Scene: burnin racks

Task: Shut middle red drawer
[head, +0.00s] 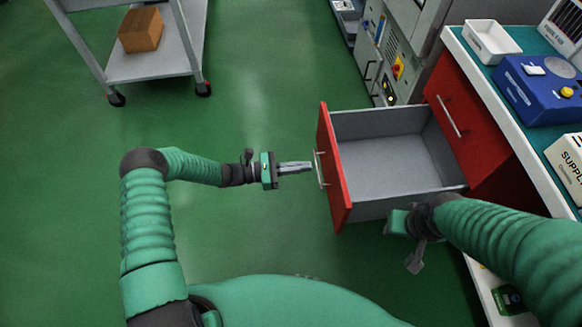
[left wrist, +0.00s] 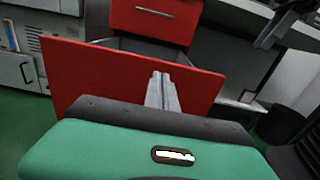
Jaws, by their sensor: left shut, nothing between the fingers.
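The red drawer (head: 334,170) is pulled far out from the bench, and its grey inside (head: 395,155) is empty. A metal bar handle (head: 319,170) is on its front. My left gripper (head: 310,166) is shut and empty, with its fingertips right at the handle in the head view; I cannot tell if they touch. In the left wrist view the shut fingers (left wrist: 162,78) point at the red drawer front (left wrist: 110,75) and hide the handle. My right gripper (head: 415,255) is beside the drawer's near side, mostly hidden by its arm; its fingers are unclear.
Another red drawer front (head: 455,105) is shut behind the open one. The bench top (head: 490,75) holds a white tray (head: 492,40), a blue device (head: 540,90) and a supply box (head: 570,165). A cart (head: 150,65) with a brown box (head: 141,29) stands back left. Green floor is clear left.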

